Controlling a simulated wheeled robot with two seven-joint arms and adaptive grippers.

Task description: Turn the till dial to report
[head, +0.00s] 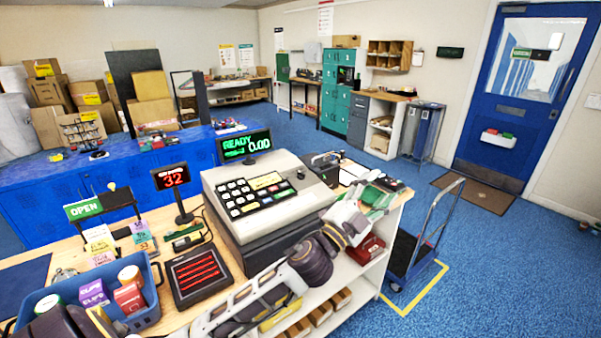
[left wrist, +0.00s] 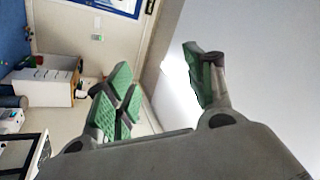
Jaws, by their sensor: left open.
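The grey till (head: 262,205) stands on the wooden counter, and its pole display (head: 245,145) reads READY 0.00. A small dark knob (head: 300,174), which looks like the dial, sits at the right of its sloped key panel. The setting it points to is too small to read. My left gripper (head: 374,198), with green finger pads, is to the right of the till, over the counter's right end, apart from the knob. In the left wrist view the left gripper (left wrist: 160,85) is wide open with nothing between its fingers. The till is not recognisable there. My right gripper is not in view.
A clipboard (head: 355,168) lies behind my left gripper. A hand trolley (head: 408,255) stands on the floor at right.

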